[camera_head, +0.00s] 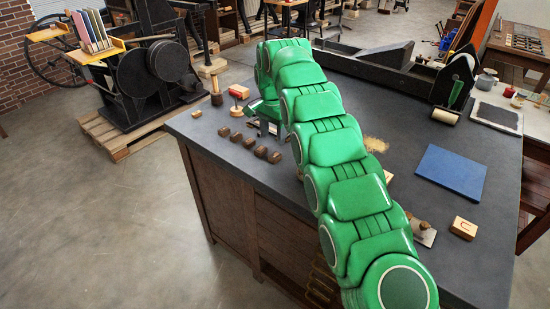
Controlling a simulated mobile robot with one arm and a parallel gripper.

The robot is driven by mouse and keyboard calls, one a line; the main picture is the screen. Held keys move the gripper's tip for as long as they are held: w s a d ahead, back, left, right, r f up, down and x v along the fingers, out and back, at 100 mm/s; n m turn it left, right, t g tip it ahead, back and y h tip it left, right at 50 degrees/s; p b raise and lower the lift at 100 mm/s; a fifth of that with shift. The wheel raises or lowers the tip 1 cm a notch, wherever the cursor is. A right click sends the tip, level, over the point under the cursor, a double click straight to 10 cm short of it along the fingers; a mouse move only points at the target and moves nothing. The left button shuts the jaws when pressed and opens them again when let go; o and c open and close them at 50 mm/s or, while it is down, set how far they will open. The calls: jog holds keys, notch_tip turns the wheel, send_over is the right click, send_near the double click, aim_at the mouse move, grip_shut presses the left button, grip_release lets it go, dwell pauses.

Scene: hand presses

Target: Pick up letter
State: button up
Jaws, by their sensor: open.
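A light wooden block with a dark letter-like mark (463,228) lies flat on the dark table top near its right front. Several small dark brown blocks (249,143) lie in a slanting row near the left edge; whether they bear letters is too small to tell. My gripper (268,126) is open and points down at the far end of my green arm, just right of the row's upper part. Its fingers are small and partly hidden by the arm. I cannot tell whether anything is between them.
A blue flat pad (452,171) lies right of my arm. A roller (445,115) stands behind it. A black press (150,65) stands on a pallet beyond. My arm hides the table's middle.

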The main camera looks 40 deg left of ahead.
aim_at(275, 155)
jog(key=shift+w+d+f, duration=0.1)
jog(key=shift+d+f, duration=0.05)
jog(key=shift+f, duration=1.75)
jog(key=shift+w+d+f, duration=0.1)
jog(key=shift+d+f, duration=0.05)
jog(key=shift+f, duration=1.7)
jog(key=c, duration=1.1)
jog(key=shift+r, duration=0.1)
jog(key=shift+r, duration=1.5)
jog(key=shift+s+d+r, duration=0.35)
jog(key=shift+d+r, duration=0.05)
jog(key=shift+r, duration=0.15)
jog(key=shift+s+d+r, duration=0.35)
jog(key=shift+r, duration=0.2)
jog(key=shift+s+d+r, duration=1.25)
jog(key=shift+s+d, duration=0.05)
jog(key=shift+d, duration=0.2)
jog(key=shift+s+d+r, duration=1.3)
jog(key=shift+s+d, duration=0.05)
jog(key=shift+d, duration=0.2)
jog(key=shift+s+d+r, duration=1.25)
jog(key=shift+s+d, duration=0.05)
jog(key=shift+d, duration=0.2)
